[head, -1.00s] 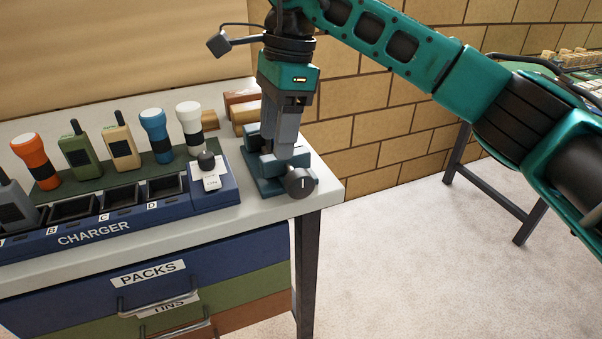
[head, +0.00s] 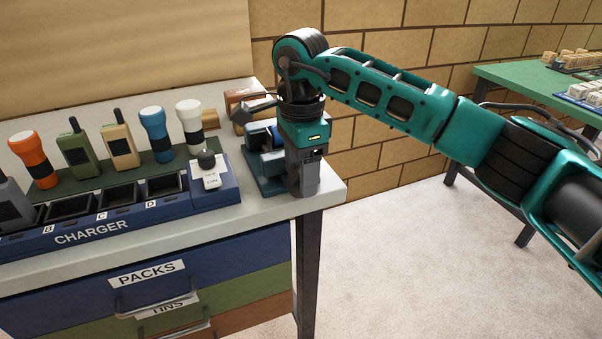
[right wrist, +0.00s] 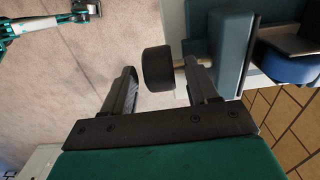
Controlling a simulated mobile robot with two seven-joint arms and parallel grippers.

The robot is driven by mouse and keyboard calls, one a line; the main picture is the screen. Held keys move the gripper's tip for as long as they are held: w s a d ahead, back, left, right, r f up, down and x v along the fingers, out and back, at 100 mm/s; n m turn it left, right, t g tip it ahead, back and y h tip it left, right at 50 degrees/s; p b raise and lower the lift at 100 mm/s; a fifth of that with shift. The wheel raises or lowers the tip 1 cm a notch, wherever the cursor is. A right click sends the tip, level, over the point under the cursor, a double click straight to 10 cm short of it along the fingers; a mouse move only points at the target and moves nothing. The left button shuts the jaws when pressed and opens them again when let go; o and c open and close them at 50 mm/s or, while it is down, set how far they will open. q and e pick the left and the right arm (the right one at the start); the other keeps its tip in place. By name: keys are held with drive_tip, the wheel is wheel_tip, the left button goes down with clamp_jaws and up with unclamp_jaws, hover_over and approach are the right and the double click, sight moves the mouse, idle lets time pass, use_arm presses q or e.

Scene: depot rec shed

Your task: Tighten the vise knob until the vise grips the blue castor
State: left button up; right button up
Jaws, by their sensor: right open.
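The vise (head: 262,172) stands on the table's right front corner. It also shows at the upper right of the right wrist view (right wrist: 232,45). The blue castor (head: 277,137) is partly hidden behind my right gripper and shows at the right edge of the wrist view (right wrist: 293,68). I cannot tell whether the vise jaw touches it. The black vise knob (right wrist: 157,69) sits on its screw, hidden in the head view. My right gripper (head: 303,182) is open, its fingers (right wrist: 162,82) on either side of the knob, with gaps. A teal arm end, probably my left, shows small at top left of the wrist view.
Left of the vise is a blue charger (head: 115,212) with radios and torches behind it. A switch box (head: 208,182) with a black knob is close to the vise. Drawers (head: 150,275) are below. Floor to the right is open; a green table (head: 530,85) stands beyond.

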drive_tip(key=shift+f, duration=0.35)
drive_tip(key=shift+c, duration=0.3)
drive_tip(key=c, duration=0.9)
